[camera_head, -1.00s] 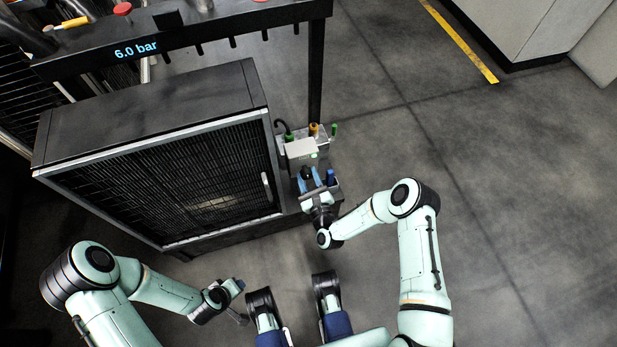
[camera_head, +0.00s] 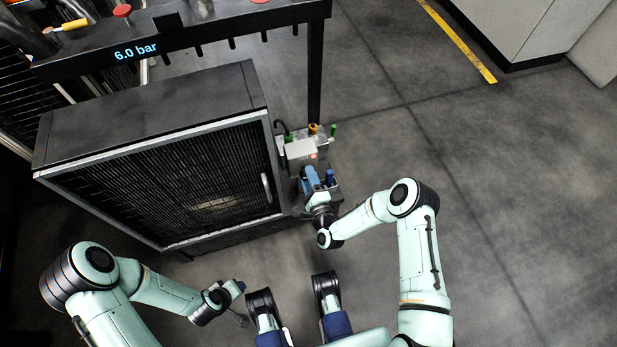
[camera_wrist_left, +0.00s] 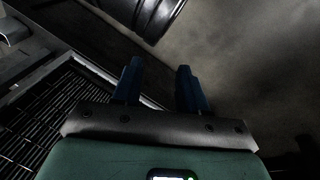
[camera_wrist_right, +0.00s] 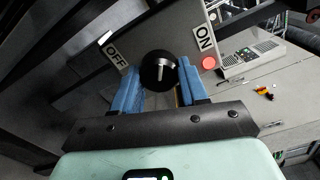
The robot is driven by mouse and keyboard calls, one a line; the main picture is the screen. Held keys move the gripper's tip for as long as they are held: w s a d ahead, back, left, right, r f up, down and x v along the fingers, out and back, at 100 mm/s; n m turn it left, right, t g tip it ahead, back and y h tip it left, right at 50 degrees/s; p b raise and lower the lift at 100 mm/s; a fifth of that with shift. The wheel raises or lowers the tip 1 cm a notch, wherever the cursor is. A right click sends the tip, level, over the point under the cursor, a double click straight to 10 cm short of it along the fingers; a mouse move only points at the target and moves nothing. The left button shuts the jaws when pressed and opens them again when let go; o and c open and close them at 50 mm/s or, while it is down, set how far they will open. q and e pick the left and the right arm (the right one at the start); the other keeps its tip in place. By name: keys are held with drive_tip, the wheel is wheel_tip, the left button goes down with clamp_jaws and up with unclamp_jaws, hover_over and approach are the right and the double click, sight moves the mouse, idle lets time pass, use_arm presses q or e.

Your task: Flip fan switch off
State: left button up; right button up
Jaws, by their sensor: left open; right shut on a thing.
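The fan switch is a round black knob (camera_wrist_right: 158,70) with a pale pointer mark, between an OFF label (camera_wrist_right: 116,53) and an ON label (camera_wrist_right: 204,40) in the right wrist view. A red light (camera_wrist_right: 209,63) is lit beside the ON label. My right gripper (camera_head: 311,178) is shut on the knob, with its blue fingers on either side of it. In the head view the knob is hidden at the grey switch box (camera_head: 301,150). My left gripper (camera_head: 239,288) is open and empty, low in front of the fan cabinet (camera_head: 180,185).
The black cabinet with a mesh front and a pale handle (camera_head: 266,187) stands left of my right gripper. A black frame (camera_head: 314,80) with a "6.0 bar" display (camera_head: 136,51) rises behind. The floor (camera_head: 500,200) on the right is clear.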

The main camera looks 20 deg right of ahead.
use_arm(q)
drive_tip(key=shift+s+d+r+p, duration=0.3)
drive_tip(key=shift+s+r+p, duration=0.1)
drive_tip(key=shift+s, duration=0.15)
use_arm(e)
drive_tip(key=n, duration=0.6)
drive_tip(key=shift+d+n, duration=0.1)
drive_tip(key=shift+n, duration=0.2)
use_arm(q)
drive_tip(key=shift+g, duration=0.3)
use_arm(e)
drive_tip(key=o, duration=1.1)
drive_tip(key=shift+c, duration=0.2)
drive_tip(key=shift+s+r, duration=0.1)
drive_tip(key=shift+s, duration=0.05)
use_arm(q)
drive_tip(key=shift+g+h, duration=0.4)
drive_tip(key=shift+g, duration=0.2)
drive_tip(key=s+r, duration=0.1)
drive_tip(key=s+d+r+p, duration=0.2)
drive_tip(key=s, duration=0.1)
use_arm(e)
drive_tip(key=s, duration=1.3)
drive_tip(key=shift+d, duration=0.2)
